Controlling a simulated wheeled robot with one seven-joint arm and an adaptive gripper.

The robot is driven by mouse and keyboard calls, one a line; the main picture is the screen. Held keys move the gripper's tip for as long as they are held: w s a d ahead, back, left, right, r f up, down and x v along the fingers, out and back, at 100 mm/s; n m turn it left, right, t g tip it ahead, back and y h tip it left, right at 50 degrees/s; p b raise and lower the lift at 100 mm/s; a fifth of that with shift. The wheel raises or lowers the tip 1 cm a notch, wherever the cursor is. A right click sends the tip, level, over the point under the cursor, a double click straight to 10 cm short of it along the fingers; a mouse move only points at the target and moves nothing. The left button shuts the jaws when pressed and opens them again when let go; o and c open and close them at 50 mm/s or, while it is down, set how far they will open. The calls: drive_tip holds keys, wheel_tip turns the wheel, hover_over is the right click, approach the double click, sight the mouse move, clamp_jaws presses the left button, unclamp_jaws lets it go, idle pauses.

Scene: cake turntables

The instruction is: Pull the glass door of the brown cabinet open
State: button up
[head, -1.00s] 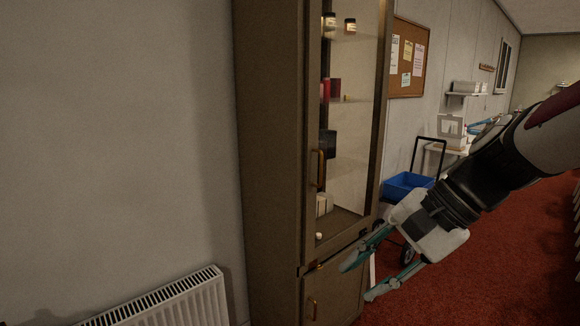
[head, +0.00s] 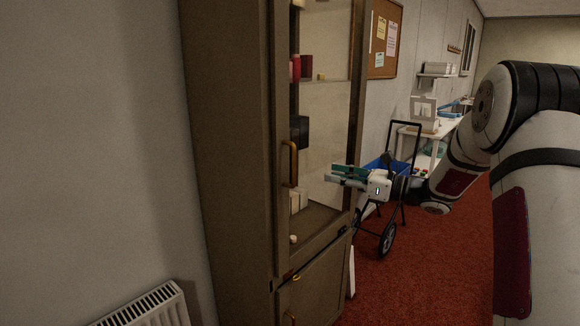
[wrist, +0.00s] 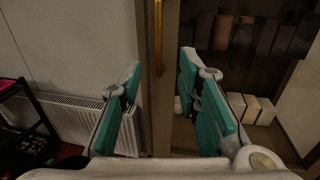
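The brown cabinet (head: 228,150) stands against the wall, with its glass door (head: 325,140) shut. The door's upright brass handle (head: 290,163) is on the left side of its frame. In the wrist view the handle (wrist: 158,35) runs down the frame, between my fingers as seen from the camera. My gripper (head: 332,176) is open and empty, in front of the glass and to the right of the handle in the head view. In the wrist view its teal fingers (wrist: 160,88) are spread apart. I see no contact with the handle.
A lower cabinet door (head: 312,290) is below the glass one. A white radiator (head: 150,305) is on the left wall. A cart with a blue bin (head: 385,168) stands right of the cabinet. Red carpet (head: 430,270) is clear at the right. Jars and boxes sit inside the cabinet.

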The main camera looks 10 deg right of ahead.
hover_over(294, 186)
drive_tip(key=shift+w+d, duration=0.1)
drive_tip(key=shift+w, duration=0.2)
idle(0.3)
clamp_jaws()
